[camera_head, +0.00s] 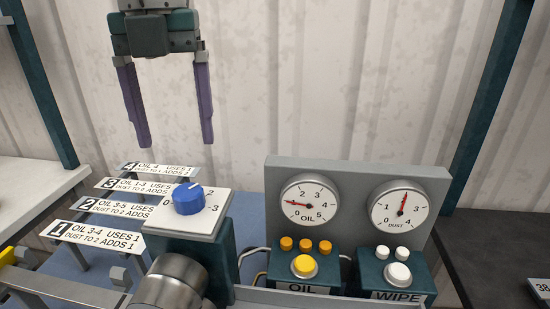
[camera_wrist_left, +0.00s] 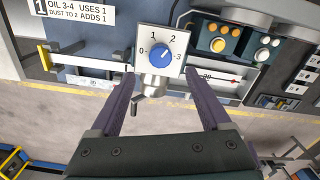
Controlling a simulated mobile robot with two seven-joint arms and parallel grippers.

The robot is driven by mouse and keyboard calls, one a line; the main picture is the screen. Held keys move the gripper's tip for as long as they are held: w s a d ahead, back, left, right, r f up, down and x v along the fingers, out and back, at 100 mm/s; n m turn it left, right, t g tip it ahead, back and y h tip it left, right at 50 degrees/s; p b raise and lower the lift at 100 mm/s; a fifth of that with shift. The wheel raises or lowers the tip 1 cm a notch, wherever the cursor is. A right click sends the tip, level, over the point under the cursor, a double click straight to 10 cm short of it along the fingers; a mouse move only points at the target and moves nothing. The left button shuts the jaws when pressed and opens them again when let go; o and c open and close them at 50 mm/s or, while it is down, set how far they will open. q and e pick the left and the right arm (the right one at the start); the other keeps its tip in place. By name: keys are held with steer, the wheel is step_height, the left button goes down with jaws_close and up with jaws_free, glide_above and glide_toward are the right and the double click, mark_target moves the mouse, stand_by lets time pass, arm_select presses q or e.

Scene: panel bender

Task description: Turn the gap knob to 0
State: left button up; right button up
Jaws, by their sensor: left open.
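The gap knob (camera_head: 188,199) is a round blue knob with a white pointer mark. It sits on a pale square dial plate (camera_head: 168,219) on a dark teal housing. The wrist view shows the knob (camera_wrist_left: 160,54) with the numbers 0, 1, 2 and 3 around it, 0 at left and 3 at right. The pointer appears to aim toward the 2. My left gripper (camera_head: 176,143) hangs above the knob, apart from it, with its two purple fingers spread and nothing between them. It also shows in the wrist view (camera_wrist_left: 159,82). My right gripper is not in view.
A grey panel with an OIL gauge (camera_head: 310,201) and a DUST gauge (camera_head: 399,206) stands right of the knob. Below are an OIL box with a yellow button (camera_head: 304,266) and a WIPE box with white buttons (camera_head: 397,274). Numbered signs (camera_head: 151,184) stand left. A metal cylinder (camera_head: 170,284) is in front.

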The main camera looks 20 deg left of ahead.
mark_target(187, 191)
arm_select(q)
step_height(187, 191, down, 9)
steer(key=shift+s+r+p, duration=0.1)
steer(key=shift+p, duration=0.55)
jaws_close()
